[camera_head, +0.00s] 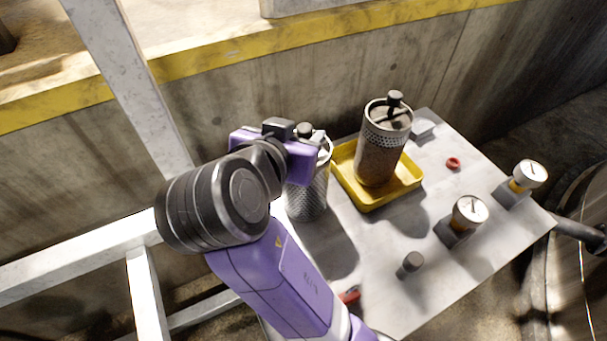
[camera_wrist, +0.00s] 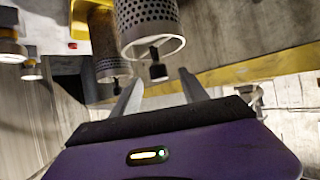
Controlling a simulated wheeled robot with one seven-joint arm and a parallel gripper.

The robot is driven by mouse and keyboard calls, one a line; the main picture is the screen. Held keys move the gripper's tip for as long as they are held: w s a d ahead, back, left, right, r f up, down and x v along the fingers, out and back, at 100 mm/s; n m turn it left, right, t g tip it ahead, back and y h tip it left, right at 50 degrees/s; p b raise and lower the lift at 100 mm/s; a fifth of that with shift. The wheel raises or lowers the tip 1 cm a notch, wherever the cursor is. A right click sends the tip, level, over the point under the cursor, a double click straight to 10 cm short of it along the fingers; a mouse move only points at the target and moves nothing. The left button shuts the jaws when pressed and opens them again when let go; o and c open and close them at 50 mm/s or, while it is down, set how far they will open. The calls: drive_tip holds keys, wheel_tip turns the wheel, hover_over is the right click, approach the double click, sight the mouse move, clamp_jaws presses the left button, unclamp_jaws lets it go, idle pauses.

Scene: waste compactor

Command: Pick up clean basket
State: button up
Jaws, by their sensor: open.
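The clean-looking silver perforated basket (camera_head: 308,195) stands upright on the grey table, left of the yellow tray. Its upper left side is hidden behind my gripper in the head view. In the wrist view, which appears upside down, this basket (camera_wrist: 148,22) is the nearer one, and its dark handle knob (camera_wrist: 157,71) shows between and just beyond my fingertips. My gripper (camera_wrist: 160,88) is open with nothing between its fingers; whether a finger touches the knob cannot be told. A browner, dirty-looking basket (camera_head: 379,155) stands in the yellow tray (camera_head: 405,187); it also shows in the wrist view (camera_wrist: 104,45).
Two gauges (camera_head: 469,213) (camera_head: 528,175) stand on the table's right side. A small dark knob (camera_head: 411,262), a red ring (camera_head: 453,163) and a red item (camera_head: 349,295) are also there. A concrete wall (camera_head: 300,80) is behind, and a metal railing (camera_head: 80,255) at left.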

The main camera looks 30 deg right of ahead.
sight(302, 133)
drive_tip(key=x, duration=0.4)
drive_tip(key=shift+s+f, duration=0.1)
drive_tip(key=shift+f, duration=0.05)
drive_tip(key=shift+c, duration=0.4)
clamp_jaws()
idle(0.9)
